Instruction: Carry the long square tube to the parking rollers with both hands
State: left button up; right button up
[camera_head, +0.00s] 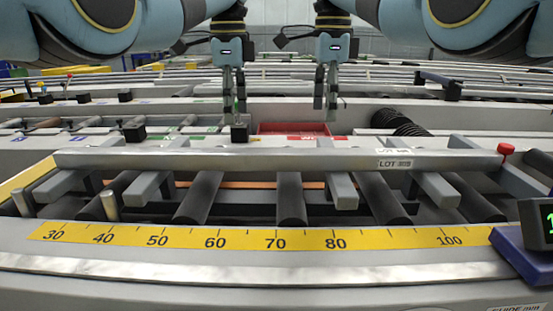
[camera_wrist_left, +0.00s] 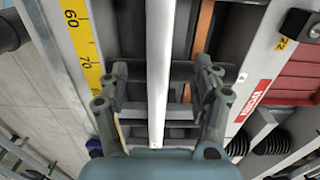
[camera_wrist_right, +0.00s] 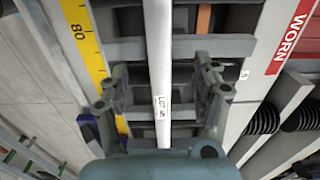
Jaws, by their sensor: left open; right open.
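The long square tube (camera_head: 270,159) is pale metal with a LOT label near its right end. It lies crosswise on several grey support arms (camera_head: 343,190), above dark rollers (camera_head: 291,200). My left gripper (camera_head: 235,104) and right gripper (camera_head: 325,102) are open and empty, pointing down, and appear above the tube in the head view. In the left wrist view the tube (camera_wrist_left: 160,60) runs between the open fingers. In the right wrist view the tube (camera_wrist_right: 158,50) also runs between the open fingers, with the label near them. I cannot tell which rollers are the parking rollers.
A yellow scale (camera_head: 275,239) runs along the front edge. A red tray (camera_head: 292,128) and a black coiled hose (camera_head: 400,122) are behind the tube. A red knob (camera_head: 506,149) stands at the tube's right end. A display box (camera_head: 537,228) is at front right.

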aim_at(235, 150)
pick_arm(q)
notch_tip(235, 150, down, 10)
jog(key=shift+f, duration=0.15)
pick_arm(e)
notch_tip(235, 150, down, 10)
jog(key=shift+f, duration=0.15)
pick_arm(q)
grip_shut()
pick_arm(e)
grip_shut()
